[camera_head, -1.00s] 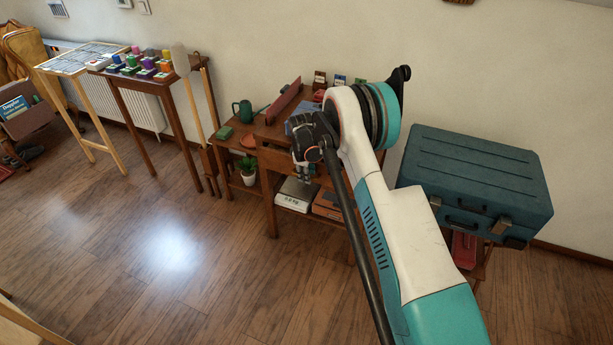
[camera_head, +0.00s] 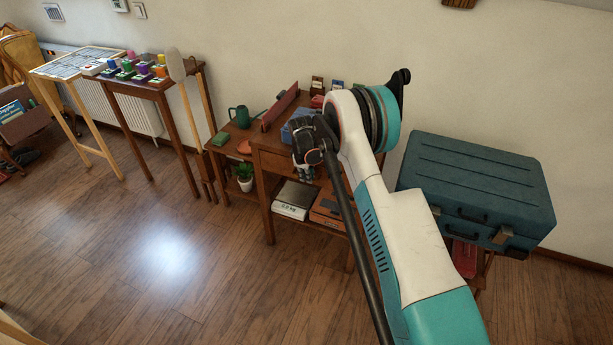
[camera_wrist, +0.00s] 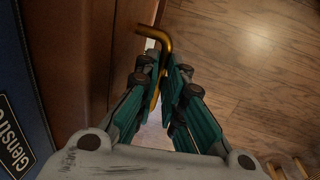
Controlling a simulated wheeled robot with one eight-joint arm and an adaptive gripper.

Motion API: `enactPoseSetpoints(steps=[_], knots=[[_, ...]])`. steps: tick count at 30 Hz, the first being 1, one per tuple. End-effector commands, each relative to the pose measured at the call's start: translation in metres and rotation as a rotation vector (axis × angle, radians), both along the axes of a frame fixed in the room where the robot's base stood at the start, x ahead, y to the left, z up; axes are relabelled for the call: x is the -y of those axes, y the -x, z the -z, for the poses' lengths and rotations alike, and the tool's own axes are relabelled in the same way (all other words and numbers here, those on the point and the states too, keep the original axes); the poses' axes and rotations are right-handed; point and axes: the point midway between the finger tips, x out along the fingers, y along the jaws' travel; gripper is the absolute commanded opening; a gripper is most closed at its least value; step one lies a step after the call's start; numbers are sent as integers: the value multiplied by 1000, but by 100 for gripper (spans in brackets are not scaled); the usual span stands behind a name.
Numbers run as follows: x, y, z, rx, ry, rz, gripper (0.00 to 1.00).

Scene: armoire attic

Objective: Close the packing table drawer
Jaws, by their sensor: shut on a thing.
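The packing table (camera_head: 267,212) is a brown wooden table with a lower shelf, against the wall in the head view. Its drawer front (camera_head: 272,161) shows left of my gripper (camera_head: 304,174) and looks about flush with the table; my arm hides the right part, so a small gap cannot be ruled out. In the wrist view, the brass drawer handle (camera_wrist: 158,37) is a bent bar running down between the fingertips of my gripper (camera_wrist: 164,82). The fingers are shut on it. The brown wood of the drawer (camera_wrist: 128,45) is just left of the handle.
A scale (camera_head: 292,200) and an orange-brown box (camera_head: 328,209) sit on the lower shelf. A blue box (camera_wrist: 40,60) shows at the wrist view's left. A potted plant (camera_head: 245,174) stands left, a large teal case (camera_head: 478,185) right. The floor in front is clear.

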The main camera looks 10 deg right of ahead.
Motion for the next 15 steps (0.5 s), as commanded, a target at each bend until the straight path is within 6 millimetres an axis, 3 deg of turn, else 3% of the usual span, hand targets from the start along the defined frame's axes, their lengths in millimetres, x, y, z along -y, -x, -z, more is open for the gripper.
enactPoseSetpoints(steps=[9, 12, 15], knots=[[1, -2, 0, 5, 1, 0, 0], [1, -2, 0, 5, 1, 0, 27], [1, -1, 0, 4, 0, 0, 30]])
